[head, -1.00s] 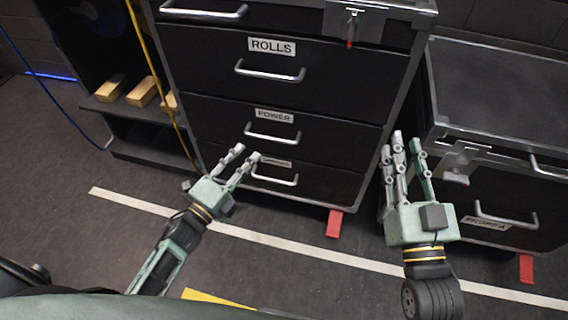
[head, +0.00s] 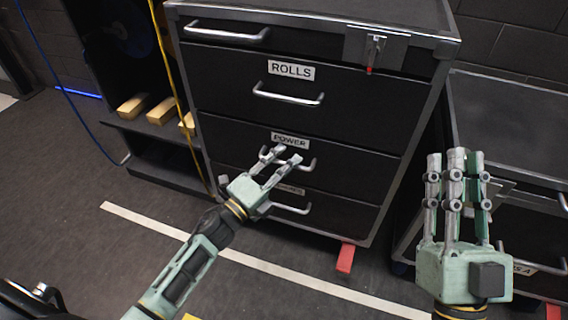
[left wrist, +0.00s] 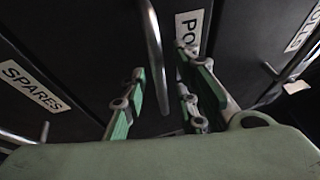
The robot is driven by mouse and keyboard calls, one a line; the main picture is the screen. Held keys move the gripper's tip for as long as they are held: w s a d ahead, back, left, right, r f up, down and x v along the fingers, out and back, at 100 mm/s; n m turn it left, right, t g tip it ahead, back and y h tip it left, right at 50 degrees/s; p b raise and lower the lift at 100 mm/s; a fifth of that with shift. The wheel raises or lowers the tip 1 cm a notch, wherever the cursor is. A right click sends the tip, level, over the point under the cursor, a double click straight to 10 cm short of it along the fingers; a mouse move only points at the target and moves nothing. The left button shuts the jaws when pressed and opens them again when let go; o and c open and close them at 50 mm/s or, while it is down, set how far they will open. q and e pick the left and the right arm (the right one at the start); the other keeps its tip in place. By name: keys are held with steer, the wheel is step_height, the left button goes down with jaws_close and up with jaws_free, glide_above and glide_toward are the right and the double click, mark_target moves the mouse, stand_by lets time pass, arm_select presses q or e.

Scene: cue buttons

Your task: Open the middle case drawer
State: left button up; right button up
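A black case has stacked drawers. Below its unlabelled top drawer are the ROLLS drawer (head: 220,85), the POWER drawer (head: 355,160) and a lower drawer (head: 335,212), which reads SPARES in the left wrist view (left wrist: 30,85). All look closed. My left gripper (head: 288,156) is open at the POWER drawer's handle (head: 312,163), covering part of it. In the left wrist view the handle bar (left wrist: 154,50) runs between the spread fingers, with a gap visible; I cannot tell whether any finger touches it. My right gripper (head: 455,158) is open and empty, right of the case.
A second, lower black case (head: 510,120) stands at the right, behind my right gripper. A shelf with wooden blocks (head: 132,106) and a yellow cable (head: 175,75) are at the left. A red foot (head: 346,258) sticks out below.

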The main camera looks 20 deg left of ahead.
arm_select(q)
jaws_close()
stand_by(0.6)
